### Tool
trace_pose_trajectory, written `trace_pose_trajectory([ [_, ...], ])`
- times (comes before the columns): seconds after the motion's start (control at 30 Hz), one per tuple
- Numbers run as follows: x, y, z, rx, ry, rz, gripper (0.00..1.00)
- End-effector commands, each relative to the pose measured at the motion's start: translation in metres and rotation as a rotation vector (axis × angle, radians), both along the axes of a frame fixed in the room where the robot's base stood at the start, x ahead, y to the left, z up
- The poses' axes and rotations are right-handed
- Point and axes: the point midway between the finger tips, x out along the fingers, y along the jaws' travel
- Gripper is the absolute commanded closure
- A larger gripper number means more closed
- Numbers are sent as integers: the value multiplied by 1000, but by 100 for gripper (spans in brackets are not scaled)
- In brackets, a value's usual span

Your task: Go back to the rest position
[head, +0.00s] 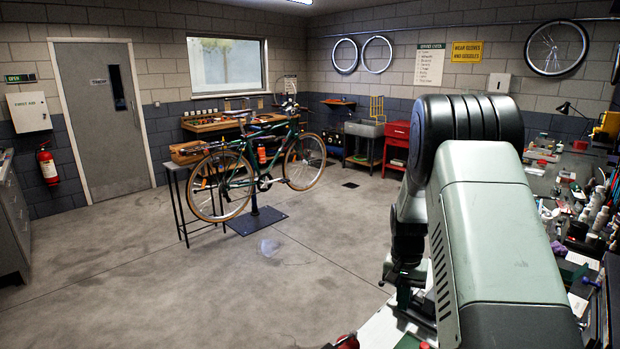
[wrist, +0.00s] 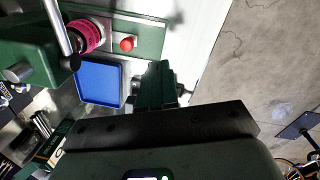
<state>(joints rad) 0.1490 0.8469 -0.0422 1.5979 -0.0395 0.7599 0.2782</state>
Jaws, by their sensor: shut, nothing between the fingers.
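My gripper (wrist: 155,72) shows in the wrist view with its dark fingers together and nothing visible between them. It is above the bench, near the edge of a white surface (wrist: 187,45). In the head view my arm reaches forward on the right, and my gripper (head: 403,297) hangs low beyond it, partly hidden by my arm. A blue tray (wrist: 98,82) lies left of the fingers, apart from them.
A green device (wrist: 30,50) with a pink ring (wrist: 86,36) and a red knob (wrist: 127,44) stands left in the wrist view. A cluttered bench (head: 560,175) runs along the right wall. A bicycle (head: 240,170) is on a stand; the floor (head: 130,270) is mostly clear.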

Motion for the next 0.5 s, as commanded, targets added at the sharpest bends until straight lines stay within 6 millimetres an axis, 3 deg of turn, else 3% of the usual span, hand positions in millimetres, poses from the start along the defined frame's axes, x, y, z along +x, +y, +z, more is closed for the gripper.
trace_pose_trajectory([
  [0.2,-3,-19,4,15,-53,-316,100],
  [0.5,-3,-28,5,25,-77,-480,100],
])
